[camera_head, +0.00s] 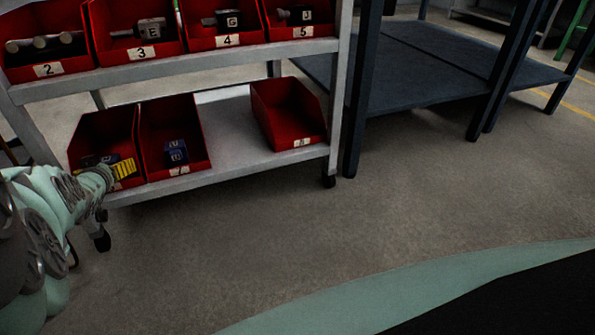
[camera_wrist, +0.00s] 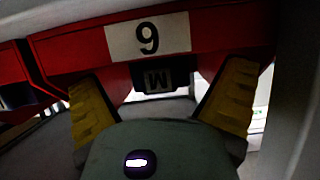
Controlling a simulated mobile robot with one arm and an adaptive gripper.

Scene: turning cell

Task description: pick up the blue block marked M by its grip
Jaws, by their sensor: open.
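My gripper (camera_head: 122,169) is at the front of the left red bin (camera_head: 113,134) on the lower shelf. In the wrist view my gripper (camera_wrist: 160,93) is open, with its two yellow finger pads spread apart and nothing between them. A dark block (camera_wrist: 158,79) bearing a letter that looks like M shows between and beyond the fingers, below the bin's number label. In the head view a dark block with a bluish part (camera_head: 98,160) lies in that bin, partly behind the gripper. Its grip cannot be made out.
The middle red bin (camera_head: 190,125) beside it holds a blue block (camera_head: 175,153). A red bin at the right (camera_head: 283,110) looks empty. Above, the upper shelf (camera_head: 190,65) carries bins with lettered parts. The bare floor (camera_head: 250,240) in front is clear.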

